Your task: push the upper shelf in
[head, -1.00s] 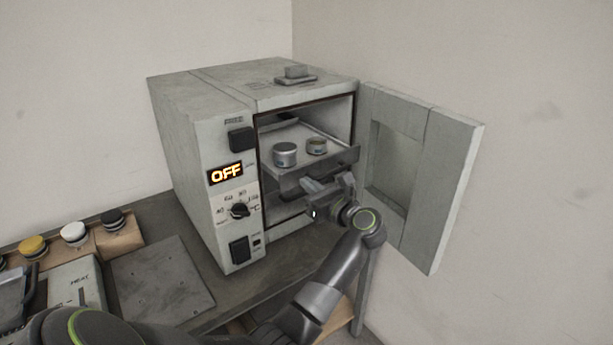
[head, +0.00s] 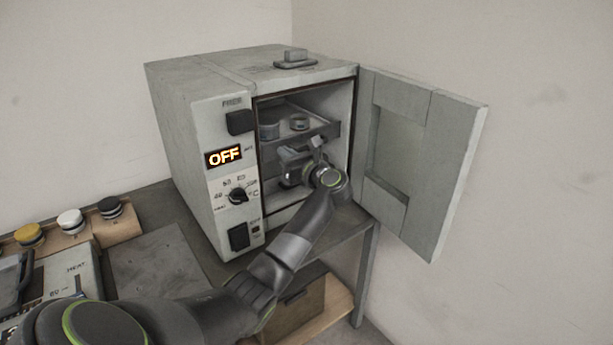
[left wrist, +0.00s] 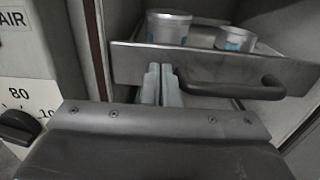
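The upper shelf (head: 325,133) is a grey metal tray with a raised front inside the open oven (head: 200,130). It carries two small round tins, one on the left (head: 269,130) and one on the right (head: 300,122). In the left wrist view the shelf's front panel (left wrist: 215,66) shows with its dark bar handle (left wrist: 235,90). My left gripper (left wrist: 161,82) has its two fingers together, left of the handle, with the tips at the panel's lower part. Whether they touch it is hard to tell. It also shows in the head view (head: 290,158). My right gripper is out of view.
The oven door (head: 450,170) stands wide open on the right. The oven's front has an OFF display (head: 224,156) and a knob (head: 238,196).

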